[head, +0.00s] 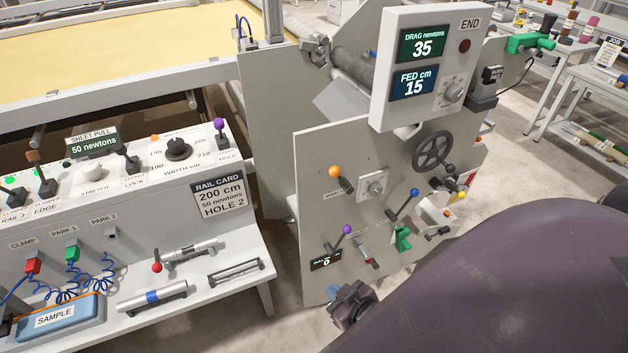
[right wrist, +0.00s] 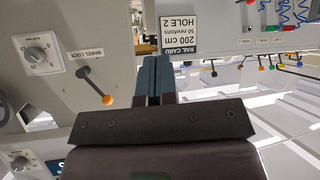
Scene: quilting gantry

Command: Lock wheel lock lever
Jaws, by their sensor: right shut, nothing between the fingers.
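The wheel lock lever (head: 334,172) is a dark stick with an orange knob on the grey side panel, left of a small dial. In the head view its knob points up and left from the pivot. It also shows in the right wrist view (right wrist: 108,100), below its WHEEL LOCK label (right wrist: 85,53). My right gripper (head: 349,302) is low by the panel's bottom edge in the head view, below the lever and apart from it. In the right wrist view its closed fingers (right wrist: 156,75) are right of the orange knob, with nothing between them. My left gripper is not in view.
The panel also carries a purple-knobbed lever (head: 346,230), a blue-knobbed lever (head: 414,193) and a dark handwheel (head: 434,151). A display box (head: 428,65) overhangs it. The console bench (head: 228,290) stands left, with a floor gap between. My right arm fills the lower right.

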